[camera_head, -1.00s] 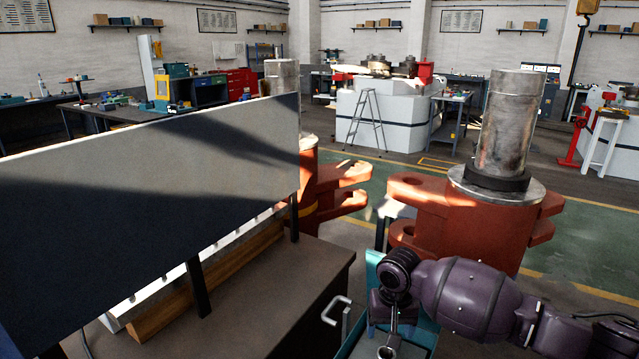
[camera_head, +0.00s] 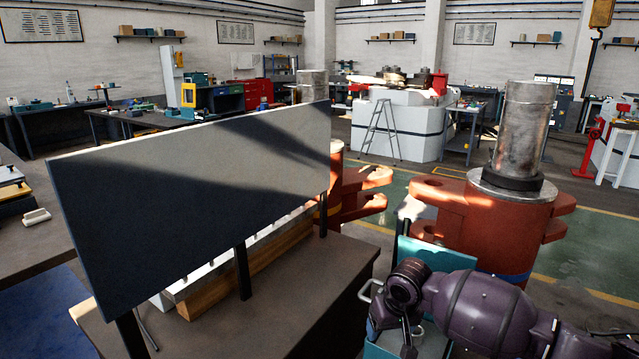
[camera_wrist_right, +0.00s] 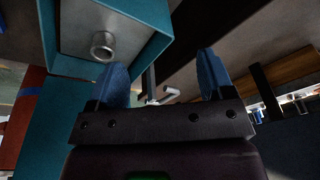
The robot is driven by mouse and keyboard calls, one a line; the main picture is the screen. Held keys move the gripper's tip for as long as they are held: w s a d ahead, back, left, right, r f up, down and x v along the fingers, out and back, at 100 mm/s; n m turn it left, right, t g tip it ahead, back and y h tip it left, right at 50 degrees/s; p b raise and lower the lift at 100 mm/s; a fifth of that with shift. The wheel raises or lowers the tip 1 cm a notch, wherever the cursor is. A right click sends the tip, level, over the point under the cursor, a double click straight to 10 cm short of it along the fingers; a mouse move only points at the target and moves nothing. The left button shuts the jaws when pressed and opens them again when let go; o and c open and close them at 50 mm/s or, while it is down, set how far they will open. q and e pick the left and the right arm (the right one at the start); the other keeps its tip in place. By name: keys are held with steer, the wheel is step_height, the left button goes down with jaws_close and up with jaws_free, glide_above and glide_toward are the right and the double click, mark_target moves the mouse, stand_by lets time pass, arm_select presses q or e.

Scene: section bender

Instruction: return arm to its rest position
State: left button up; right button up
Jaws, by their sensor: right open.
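My right arm (camera_head: 482,306) is purple and comes in from the lower right in the head view. Its wrist hangs over the teal box, and its fingertips are hard to make out there. In the right wrist view my right gripper (camera_wrist_right: 163,80) is open, with two blue fingers apart and nothing between them. The teal box (camera_head: 423,252) stands below and around the wrist in the head view. In the right wrist view the teal box (camera_wrist_right: 165,45) is at upper left, with a metal ring-shaped part (camera_wrist_right: 103,46) inside. My left gripper is not in view.
A dark panel (camera_head: 190,200) stands on a brown table (camera_head: 300,310) at left. A grey handle (camera_head: 366,291) sticks out beside the box. Red rollers with a steel cylinder (camera_head: 522,130) stand behind my right arm. Green floor (camera_head: 590,255) is open at far right.

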steer(key=a+r+n+t+y, duration=0.6)
steer(key=a+r+t, duration=0.1)
steer(key=r+t, duration=0.15)
steer(key=s+d+f+m+h, duration=0.2)
steer(key=s+d+f, duration=0.4)
steer(key=s, duration=0.4)
steer(key=s+d+f+m+h, duration=0.2)
steer(key=s+d+f, duration=0.5)
steer(key=s, duration=0.3)
steer(key=s+d+f+m+h, duration=0.3)
steer(key=s+d+f, duration=0.3)
steer(key=s+f, duration=0.2)
steer(key=shift+s+d+t, duration=0.2)
steer(key=shift+s+t, duration=0.25)
steer(key=shift+s, duration=0.45)
steer(key=shift+f, duration=0.1)
